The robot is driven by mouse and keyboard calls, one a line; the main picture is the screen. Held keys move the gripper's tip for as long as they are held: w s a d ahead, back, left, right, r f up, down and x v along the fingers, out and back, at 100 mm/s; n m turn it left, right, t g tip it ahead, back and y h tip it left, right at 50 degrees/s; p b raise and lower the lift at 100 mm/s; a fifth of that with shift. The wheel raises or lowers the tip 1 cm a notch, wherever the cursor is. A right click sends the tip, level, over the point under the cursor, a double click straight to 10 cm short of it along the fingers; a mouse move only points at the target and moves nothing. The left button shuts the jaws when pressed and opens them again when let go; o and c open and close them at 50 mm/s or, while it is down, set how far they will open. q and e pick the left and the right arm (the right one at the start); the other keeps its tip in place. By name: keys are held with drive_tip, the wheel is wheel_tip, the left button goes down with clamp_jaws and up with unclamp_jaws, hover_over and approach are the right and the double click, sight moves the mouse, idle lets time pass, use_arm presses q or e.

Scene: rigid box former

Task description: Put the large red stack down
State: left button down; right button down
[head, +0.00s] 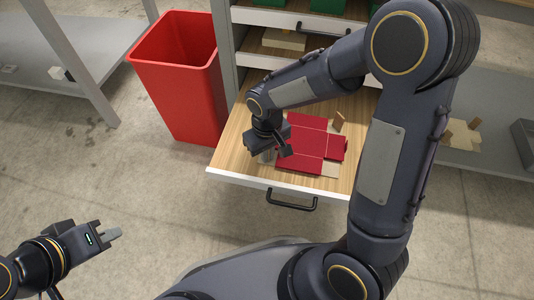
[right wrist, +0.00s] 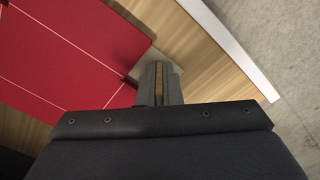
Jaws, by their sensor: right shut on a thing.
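The large red stack (head: 303,144) is a flat, cross-shaped red blank with crease lines, over the open wooden drawer. Tan board shows at its edges. My right gripper (head: 281,150) is at its left side, pointing down. In the right wrist view the red stack (right wrist: 75,45) fills the upper left, and the right fingers (right wrist: 159,84) are close together at its edge, shut on it. The exact grip is partly hidden. I cannot tell whether the stack touches the drawer floor.
The pulled-out drawer (head: 228,150) has a white front with a black handle (head: 292,203). A small wooden upright (head: 339,122) stands at the stack's right. A red bin (head: 178,80) stands left of the drawer. Upper drawers hold green things (head: 328,5). Floor in front is clear.

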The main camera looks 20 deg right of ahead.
drive_tip(key=shift+f, duration=0.15)
drive_tip(key=c, duration=1.6)
unclamp_jaws()
wheel_tip(320, 180, up, 12)
drive_tip(key=p, duration=0.5)
drive_tip(key=shift+r+p, duration=0.25)
drive_tip(key=shift+p, duration=0.05)
drive_tip(key=s+d+r+m+t+y, duration=0.2)
drive_tip(key=s+d+r, duration=0.1)
drive_tip(key=s, duration=0.5)
drive_tip(key=s+d+r+m+t+y, duration=0.1)
drive_tip(key=s+d+r+m+t, duration=0.1)
drive_tip(key=s, duration=0.6)
wheel_tip(320, 180, up, 3)
drive_tip(key=shift+s+d+f+t+y, duration=0.15)
drive_tip(key=shift+s+d+t+y, duration=0.2)
drive_tip(key=shift+d+t, duration=0.35)
